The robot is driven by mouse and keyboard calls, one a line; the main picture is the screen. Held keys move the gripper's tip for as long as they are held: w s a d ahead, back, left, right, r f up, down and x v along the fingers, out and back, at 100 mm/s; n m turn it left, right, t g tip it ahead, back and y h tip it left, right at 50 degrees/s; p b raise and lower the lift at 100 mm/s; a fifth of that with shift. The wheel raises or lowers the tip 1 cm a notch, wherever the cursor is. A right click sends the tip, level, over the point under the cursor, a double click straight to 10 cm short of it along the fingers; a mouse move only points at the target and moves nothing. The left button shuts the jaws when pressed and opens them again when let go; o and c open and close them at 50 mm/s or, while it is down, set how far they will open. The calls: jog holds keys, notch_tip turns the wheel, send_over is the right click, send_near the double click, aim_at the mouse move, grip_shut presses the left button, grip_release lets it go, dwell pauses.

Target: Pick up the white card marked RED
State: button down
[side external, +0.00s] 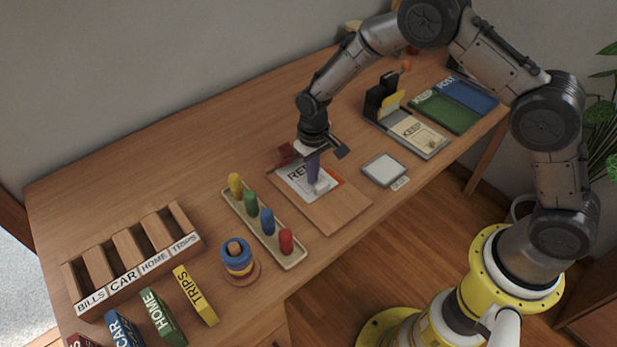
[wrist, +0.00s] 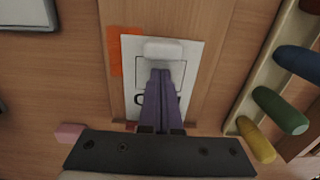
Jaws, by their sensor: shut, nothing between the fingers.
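The white card (side external: 297,185) lies flat on a wooden board (side external: 345,208) in the side external view. Its letters read "RE", with the rest hidden behind my gripper. In the wrist view the card (wrist: 133,75) shows a black printed frame, and the fingers cover most of its lettering. A small white block (wrist: 163,48) rests on the card, just beyond my fingertips. My gripper (side external: 315,181) points down over the card with its purple fingers together and nothing between them. The fingers also show in the wrist view (wrist: 160,75). I cannot tell whether the tips touch the card.
An orange piece (wrist: 115,50) shows beside the card. A peg tray (side external: 231,202) with coloured pegs stands to the left, and a white-topped pad (side external: 384,169) to the right. A labelled sorter (side external: 130,271) and ring stack (side external: 236,262) stand farther left. The table's back left is clear.

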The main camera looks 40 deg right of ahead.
aim_at(330, 199)
dwell(0.4)
jog(key=shift+s, duration=3.15)
notch_tip(330, 199, up, 7)
jog(key=shift+w, duration=0.35)
jog(key=shift+d+r, duration=0.1)
